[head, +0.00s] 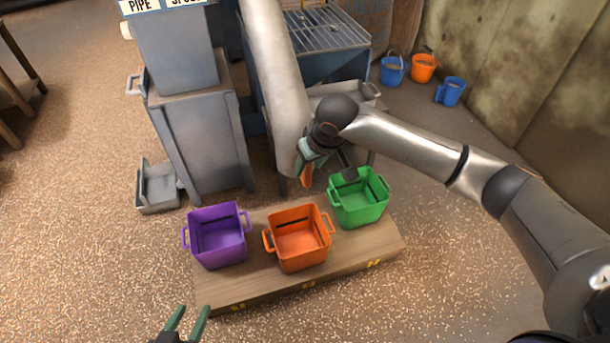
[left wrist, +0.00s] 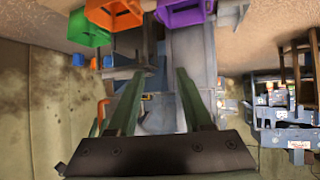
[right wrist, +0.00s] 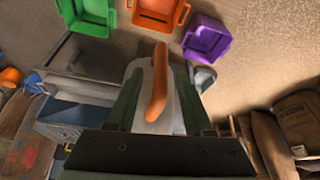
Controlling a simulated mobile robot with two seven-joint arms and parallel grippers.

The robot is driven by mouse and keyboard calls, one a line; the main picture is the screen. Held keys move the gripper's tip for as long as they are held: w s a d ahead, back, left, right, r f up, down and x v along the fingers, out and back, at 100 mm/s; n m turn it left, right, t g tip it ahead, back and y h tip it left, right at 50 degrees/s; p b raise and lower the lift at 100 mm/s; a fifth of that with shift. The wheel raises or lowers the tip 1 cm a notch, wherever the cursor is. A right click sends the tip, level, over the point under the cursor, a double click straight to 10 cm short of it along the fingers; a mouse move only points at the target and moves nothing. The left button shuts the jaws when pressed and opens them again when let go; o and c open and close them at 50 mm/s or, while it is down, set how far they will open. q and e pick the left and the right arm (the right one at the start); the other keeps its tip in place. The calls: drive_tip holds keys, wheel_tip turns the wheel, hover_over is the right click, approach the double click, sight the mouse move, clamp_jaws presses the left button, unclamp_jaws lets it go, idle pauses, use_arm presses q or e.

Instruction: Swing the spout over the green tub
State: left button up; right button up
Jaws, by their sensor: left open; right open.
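The grey pipe spout (head: 275,85) slopes down from the machine, its lower end behind the bench between the orange and green tubs. Its orange handle (head: 306,175) shows low beside the pipe. My right gripper (head: 318,160) is at the handle; in the right wrist view the handle (right wrist: 157,85) lies between the open fingers, and I cannot tell whether they touch it. The green tub (head: 362,214) stands at the bench's right end, right of the spout's end. My left gripper (head: 188,322) is open and empty, low in front of the bench.
The orange tub (head: 305,260) and purple tub (head: 222,257) share the wooden bench (head: 330,280) with the green one. A grey cabinet (head: 200,125) and a small grey bin (head: 158,195) stand at left. Several small buckets (head: 424,68) sit near the right wall.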

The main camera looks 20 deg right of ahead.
sight(305, 173)
drive_tip(key=b+x, duration=0.1)
drive_tip(key=x, duration=0.3)
drive_tip(key=shift+w+f, duration=0.2)
drive_tip(key=shift+f, duration=0.1)
drive_tip(key=shift+a+f, duration=0.1)
use_arm(q)
drive_tip(key=w+r+m+t+h, duration=0.1)
drive_tip(key=w+r+t, duration=0.3)
drive_tip(key=r, duration=0.4)
drive_tip(key=shift+w+r, duration=0.35)
drive_tip(key=shift+r, duration=0.05)
use_arm(e)
clamp_jaws()
